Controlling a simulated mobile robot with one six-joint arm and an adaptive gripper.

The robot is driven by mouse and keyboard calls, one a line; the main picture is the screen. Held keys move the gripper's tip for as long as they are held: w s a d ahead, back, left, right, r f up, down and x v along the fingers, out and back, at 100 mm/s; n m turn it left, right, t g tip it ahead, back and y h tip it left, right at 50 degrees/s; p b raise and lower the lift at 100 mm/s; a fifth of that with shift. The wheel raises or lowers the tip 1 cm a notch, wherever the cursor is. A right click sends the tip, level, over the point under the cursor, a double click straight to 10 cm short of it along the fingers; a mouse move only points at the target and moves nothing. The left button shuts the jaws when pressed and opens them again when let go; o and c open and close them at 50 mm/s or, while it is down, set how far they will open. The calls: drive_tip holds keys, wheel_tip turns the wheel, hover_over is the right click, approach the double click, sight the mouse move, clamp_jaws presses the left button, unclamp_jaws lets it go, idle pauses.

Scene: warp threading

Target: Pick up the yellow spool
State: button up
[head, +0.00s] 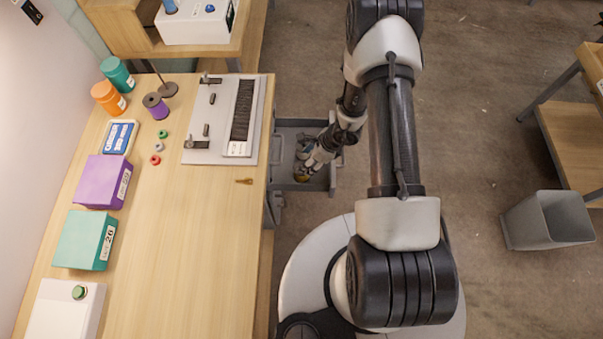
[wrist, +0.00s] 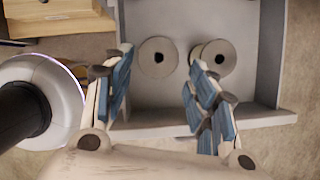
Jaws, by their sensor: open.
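A small patch of yellow (head: 301,178), likely the yellow spool, shows at my gripper in the open drawer in the head view; the arm hides most of it. My gripper (head: 306,168) points down into the drawer. In the wrist view my gripper (wrist: 160,66) is open, with its two fingers apart. Two spools show there end-on with pale grey flanges. The left spool (wrist: 158,46) lies between and beyond the fingertips. The right spool (wrist: 220,57) is partly behind the right fingertip. Their thread colours cannot be told in that view.
The grey drawer (wrist: 275,50) has raised walls around the spools. The wooden table (head: 200,240) beside it holds a purple spool (head: 155,106), a grey loom frame (head: 215,155), boxes and jars. A grey bin (head: 547,220) stands on the floor at right.

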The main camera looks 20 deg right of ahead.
drive_tip(key=x, duration=0.4)
drive_tip(key=shift+b, duration=0.4)
drive_tip(key=b+x, duration=0.2)
drive_tip(key=x, duration=0.3)
drive_tip(key=shift+s+d+f, duration=0.1)
drive_tip(key=shift+s, duration=0.05)
drive_tip(key=c, duration=0.7)
drive_tip(key=shift+r, duration=0.2)
